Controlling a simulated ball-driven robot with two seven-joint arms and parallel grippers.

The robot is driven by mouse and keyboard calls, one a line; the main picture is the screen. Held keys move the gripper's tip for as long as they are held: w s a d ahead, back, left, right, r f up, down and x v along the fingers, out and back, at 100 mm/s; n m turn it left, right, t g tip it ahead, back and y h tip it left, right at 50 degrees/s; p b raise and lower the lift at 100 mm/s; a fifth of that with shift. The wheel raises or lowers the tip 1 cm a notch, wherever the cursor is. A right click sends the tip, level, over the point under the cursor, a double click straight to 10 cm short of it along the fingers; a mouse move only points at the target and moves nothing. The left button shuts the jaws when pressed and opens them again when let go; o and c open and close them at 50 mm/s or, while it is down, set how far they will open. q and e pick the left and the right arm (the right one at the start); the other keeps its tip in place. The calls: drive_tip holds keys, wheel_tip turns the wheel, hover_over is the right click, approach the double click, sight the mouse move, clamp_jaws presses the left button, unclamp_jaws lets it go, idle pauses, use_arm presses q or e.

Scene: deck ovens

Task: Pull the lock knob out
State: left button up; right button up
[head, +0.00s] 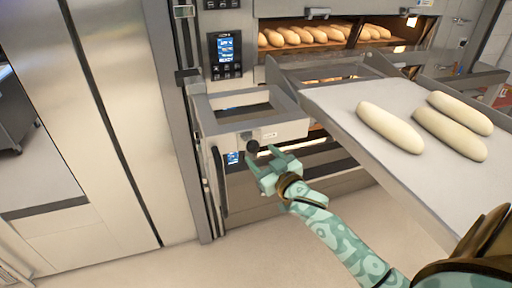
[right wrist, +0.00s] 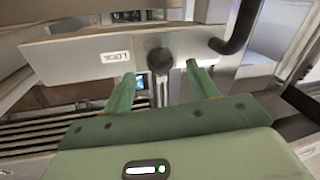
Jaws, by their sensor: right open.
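The lock knob (head: 253,146) is a dark round knob on the front face of a grey metal box (head: 215,130) that juts out from the oven front. In the right wrist view the knob (right wrist: 160,60) sits beside a white label reading LOCK (right wrist: 115,56). My right gripper (head: 273,160) is open, with green fingers, just in front of and slightly below the knob. In the right wrist view the fingertips (right wrist: 163,80) are spread to either side below the knob. I cannot tell whether a finger touches it. My left gripper is not in view.
A loading board (head: 350,110) with 3 pale dough loaves (head: 390,127) extends at the right. An oven deck with several baked loaves (head: 320,35) is at the back. A control panel (head: 226,55) is above the box. Floor is clear below.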

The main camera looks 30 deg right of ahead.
sight(257, 151)
drive_tip(key=shift+w, duration=2)
clamp_jaws()
drive_tip(key=shift+s+a+p, duration=0.2)
drive_tip(key=shift+s+p, duration=0.8)
drive_tip(key=shift+s+a, duration=0.1)
drive_tip(key=shift+s, duration=0.15)
drive_tip(key=shift+w+f, duration=0.1)
drive_tip(key=shift+f, duration=0.05)
unclamp_jaws()
drive_tip(key=shift+s, duration=0.2)
